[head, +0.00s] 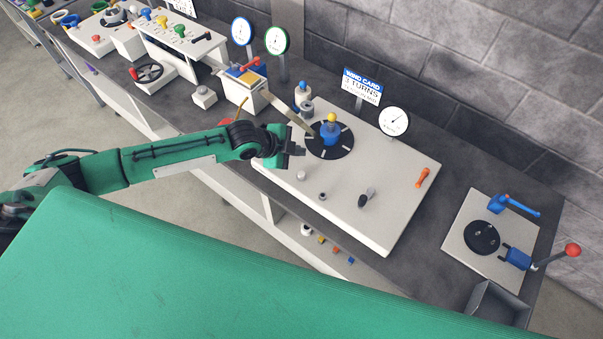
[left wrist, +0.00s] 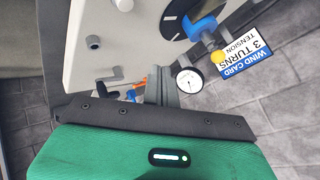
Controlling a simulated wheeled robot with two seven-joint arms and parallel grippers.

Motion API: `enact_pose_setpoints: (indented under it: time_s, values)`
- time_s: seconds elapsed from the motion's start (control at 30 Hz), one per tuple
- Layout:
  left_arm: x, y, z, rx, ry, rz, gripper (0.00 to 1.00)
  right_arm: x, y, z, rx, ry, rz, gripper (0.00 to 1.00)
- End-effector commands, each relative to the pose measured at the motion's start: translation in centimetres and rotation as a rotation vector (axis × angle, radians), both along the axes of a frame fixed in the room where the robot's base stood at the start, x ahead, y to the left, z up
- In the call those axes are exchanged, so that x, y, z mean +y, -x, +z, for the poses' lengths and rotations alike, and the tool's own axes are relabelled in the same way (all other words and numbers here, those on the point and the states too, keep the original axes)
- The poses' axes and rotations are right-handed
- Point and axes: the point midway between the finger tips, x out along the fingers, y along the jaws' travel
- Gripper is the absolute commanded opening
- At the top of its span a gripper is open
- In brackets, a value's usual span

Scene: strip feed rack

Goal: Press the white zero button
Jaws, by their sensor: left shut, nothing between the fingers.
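A small white round button (head: 302,175) stands on the near left part of the white panel (head: 380,225). It also shows at the top edge of the left wrist view (left wrist: 123,4). My left gripper (head: 297,149) is shut and empty, over the panel's left edge, just beyond the button in the head view. In the left wrist view its shut fingers (left wrist: 161,84) point up the picture, with the button off to their upper left. No contact with the button shows. My right gripper is not in view.
The panel also bears a black dial with a blue hub (head: 330,132), a grey knob (head: 323,197), a black-handled lever (head: 366,198) and an orange handle (head: 423,177). A white gauge (head: 394,121) and a "3 TURNS" card (head: 362,86) stand behind. The panel's near right is clear.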

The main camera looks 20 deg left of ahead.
Motion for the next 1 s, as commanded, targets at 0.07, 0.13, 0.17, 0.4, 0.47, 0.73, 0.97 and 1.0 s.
enact_pose_setpoints:
  time_s: [0.07, 0.13, 0.17, 0.4, 0.47, 0.73, 0.97, 1.0]
  values:
    - [0.0, 0.0, -0.9, 0.000, 0.000, 0.000, 0.00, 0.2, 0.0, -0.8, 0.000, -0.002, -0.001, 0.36]
    - [0.0, 0.0, -1.6, 0.000, 0.000, 0.000, 0.00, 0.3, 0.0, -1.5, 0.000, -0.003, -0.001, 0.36]
    - [0.0, 0.0, -2.0, 0.000, 0.000, 0.000, 0.00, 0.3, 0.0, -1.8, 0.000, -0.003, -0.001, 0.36]
    - [0.0, 0.0, -5.2, 0.001, 0.000, 0.001, 0.00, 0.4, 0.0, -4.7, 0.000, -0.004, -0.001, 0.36]
    - [0.0, 0.0, -6.1, 0.001, 0.000, 0.001, 0.00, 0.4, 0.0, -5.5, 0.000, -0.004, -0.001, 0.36]
    - [0.0, 0.0, -8.3, 0.001, 0.001, 0.001, 0.00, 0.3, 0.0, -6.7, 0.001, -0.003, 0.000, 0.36]
    - [0.0, 0.0, -8.4, 0.001, 0.001, 0.001, 0.00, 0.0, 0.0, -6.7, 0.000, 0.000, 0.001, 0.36]
    - [0.0, 0.0, -8.4, 0.000, 0.000, 0.000, 0.00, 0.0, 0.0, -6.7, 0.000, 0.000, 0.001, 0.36]
